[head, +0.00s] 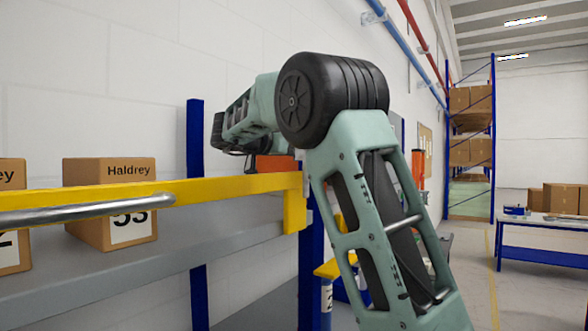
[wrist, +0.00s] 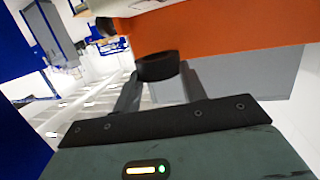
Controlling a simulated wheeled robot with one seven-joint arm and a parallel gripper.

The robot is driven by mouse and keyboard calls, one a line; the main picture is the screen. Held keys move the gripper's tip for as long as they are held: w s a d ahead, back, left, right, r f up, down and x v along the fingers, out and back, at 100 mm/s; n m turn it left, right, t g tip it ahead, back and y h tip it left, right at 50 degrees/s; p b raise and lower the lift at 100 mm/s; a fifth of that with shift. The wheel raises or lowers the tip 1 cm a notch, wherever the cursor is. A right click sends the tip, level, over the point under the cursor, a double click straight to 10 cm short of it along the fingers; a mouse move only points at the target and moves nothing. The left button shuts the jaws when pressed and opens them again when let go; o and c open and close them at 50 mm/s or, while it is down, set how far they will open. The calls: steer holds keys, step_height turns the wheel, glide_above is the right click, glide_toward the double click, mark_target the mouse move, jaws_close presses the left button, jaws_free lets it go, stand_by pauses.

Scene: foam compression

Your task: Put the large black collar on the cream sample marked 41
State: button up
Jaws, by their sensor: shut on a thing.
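In the wrist view my gripper (wrist: 159,80) is shut on a black collar (wrist: 157,66), a short dark ring held between the two grey fingertips. The collar is in front of an orange surface (wrist: 225,42), and I cannot tell whether it touches it. In the head view my arm bends back towards the wall. The fingertips and the collar cannot be made out there. The cream sample marked 41 cannot be identified in either view.
A yellow beam (head: 230,186) and a grey shelf (head: 185,258) run along the left, with a cardboard Haldrey box (head: 90,200) marked 33. A small orange block (head: 272,165) shows beside my arm. Open floor (head: 487,285) and a blue-framed table (head: 545,229) are at right.

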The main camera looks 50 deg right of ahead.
step_height(320, 180, down, 5)
steer(key=shift+r+p, duration=0.2)
steer(key=shift+p, duration=0.55)
steer(key=shift+f, duration=0.1)
steer(key=shift+f, duration=0.35)
steer(key=shift+s+a+f, duration=0.1)
steer(key=shift+f, duration=0.35)
steer(key=o, duration=1)
steer(key=shift+f+b, duration=0.1)
steer(key=shift+b, duration=0.2)
steer(key=shift+c, duration=0.2)
steer(key=shift+w+a+r, duration=0.1)
steer(key=shift+w+r, duration=0.1)
steer(key=shift+r, duration=0.35)
steer(key=b+v, duration=0.4)
steer(key=v, duration=0.7)
steer(key=shift+a+r, duration=0.3)
steer(key=shift+r, duration=0.2)
